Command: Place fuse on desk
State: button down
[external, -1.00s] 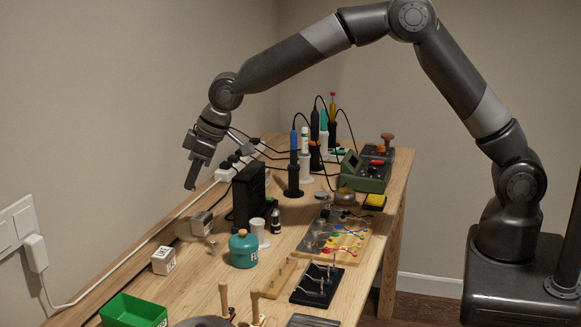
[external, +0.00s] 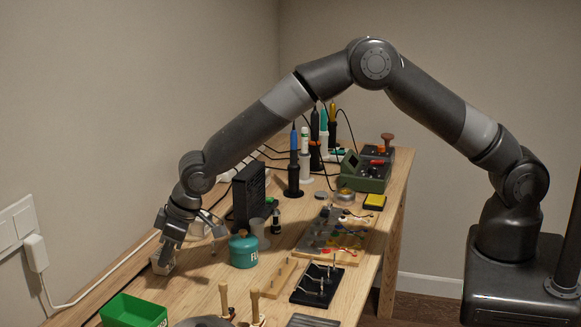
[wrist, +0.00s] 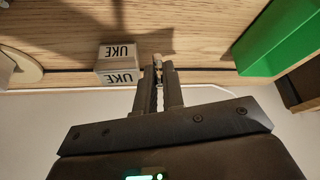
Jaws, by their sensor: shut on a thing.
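My gripper (external: 166,262) is low over the left edge of the desk (external: 205,285), beside the wall. In the wrist view my gripper (wrist: 160,66) has its two fingers close together, shut on a small, pale thing (wrist: 157,61) at the tips. It looks like the fuse, but it is mostly hidden between the fingers. In the external view it is too small to make out. The wooden desk surface (wrist: 195,25) lies just past the fingertips. I cannot tell whether the held thing touches it.
A white UKE box (wrist: 118,62) stands just left of the fingers in the wrist view. A green bin (external: 133,312) stands nearer the camera. A teal canister (external: 243,251) and a black device (external: 249,190) stand to the right. Bare wood lies between the box and bin.

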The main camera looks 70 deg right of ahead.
jog(key=shift+a+f, duration=0.15)
jog(key=shift+f, duration=2)
jog(key=shift+f, duration=0.1)
jog(key=c, duration=1.8)
grip_release()
jog(key=v, duration=1.2)
jog(key=shift+r, duration=0.2)
